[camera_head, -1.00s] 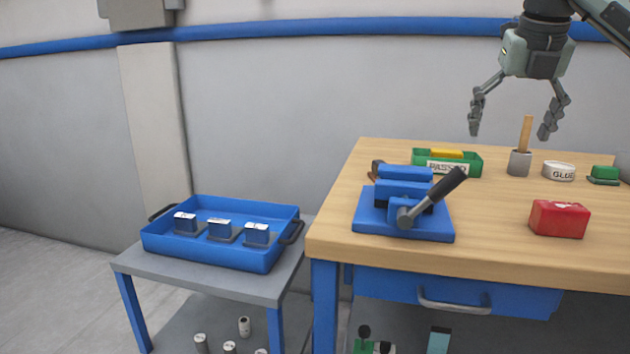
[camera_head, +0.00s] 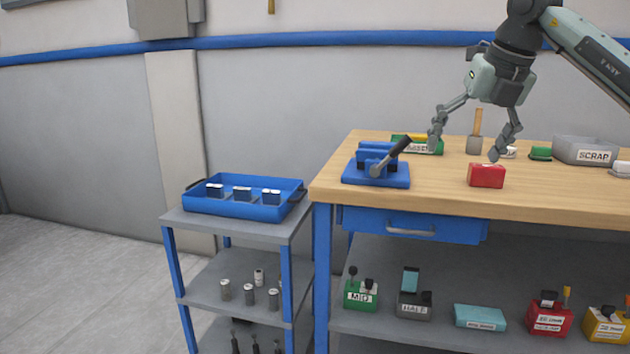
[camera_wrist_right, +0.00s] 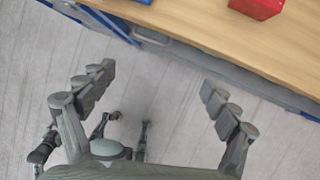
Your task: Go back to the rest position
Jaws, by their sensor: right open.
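My right gripper (camera_head: 464,148) is open and empty in the camera_head view, its arm coming in from the upper right. Its fingers overlap the workbench top in that view. In the right wrist view the open fingers (camera_wrist_right: 157,82) have grey floor between them, and the bench's front edge lies beyond them. My left gripper does not show in the camera_head view. A few thin grey jointed parts show low in the right wrist view; I cannot tell what they are.
The wooden workbench (camera_head: 550,203) holds a blue lever press (camera_head: 376,172), red box (camera_head: 486,176), green tray (camera_head: 428,150) and grey scrap bin (camera_head: 586,150). Left of it, a grey cart (camera_head: 236,228) carries a blue tray (camera_head: 230,207) with several blocks. Floor at left is clear.

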